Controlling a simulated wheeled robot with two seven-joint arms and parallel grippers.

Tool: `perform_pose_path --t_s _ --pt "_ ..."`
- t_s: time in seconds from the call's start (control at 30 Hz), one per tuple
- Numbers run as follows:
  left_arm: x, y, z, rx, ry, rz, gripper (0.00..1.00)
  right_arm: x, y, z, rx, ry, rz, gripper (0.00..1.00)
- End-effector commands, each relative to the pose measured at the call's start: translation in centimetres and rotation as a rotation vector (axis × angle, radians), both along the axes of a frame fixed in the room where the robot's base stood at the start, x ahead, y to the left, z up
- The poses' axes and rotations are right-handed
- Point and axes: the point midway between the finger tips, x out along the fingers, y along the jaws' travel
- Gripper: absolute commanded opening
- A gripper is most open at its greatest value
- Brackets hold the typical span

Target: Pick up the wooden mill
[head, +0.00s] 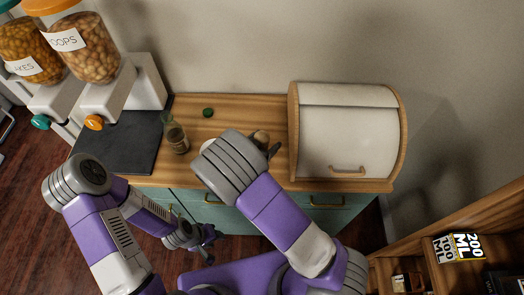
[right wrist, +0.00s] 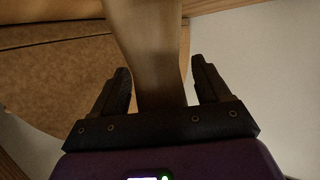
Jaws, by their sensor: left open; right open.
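The wooden mill (right wrist: 150,45) stands between the two fingers of my right gripper (right wrist: 161,72) in the right wrist view, with a gap showing on the right side; whether the left finger touches it I cannot tell. In the head view only a small brown part of the mill (head: 261,136) shows behind my right wrist, on the counter beside the bread box. My right gripper is open around it and mostly hidden there by my own arm. My left gripper (head: 208,240) is open and empty, low in front of the cabinet.
A white bread box (head: 345,135) with wooden sides stands close to the right of the mill. A glass jar (head: 175,136), a green lid (head: 208,112) and a dark slab (head: 120,140) lie to the left on the wooden counter (head: 245,103). Cereal dispensers (head: 90,55) stand further left.

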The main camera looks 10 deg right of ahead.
Motion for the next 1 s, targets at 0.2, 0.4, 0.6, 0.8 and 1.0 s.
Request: perform_pose_path --t_s 0.2,0.4,0.6,0.8,1.0 --pt "0.0 0.0 0.0 0.0 0.0 0.0 0.43 0.0 0.0 0.0 0.0 0.0 0.0 0.65" --pt "0.0 0.0 0.0 0.0 0.0 0.0 0.43 0.0 0.0 0.0 0.0 0.0 0.0 0.34" --pt "0.0 0.0 0.0 0.0 0.0 0.0 0.43 0.0 0.0 0.0 -0.001 0.0 -0.001 0.14" --pt "0.0 0.0 0.1 0.0 0.0 0.0 0.43 0.0 0.0 0.4 0.0 -0.001 0.0 0.14" --pt "0.0 0.0 1.2 0.0 0.0 0.0 0.43 0.0 0.0 3.6 0.002 -0.004 -0.001 0.14"
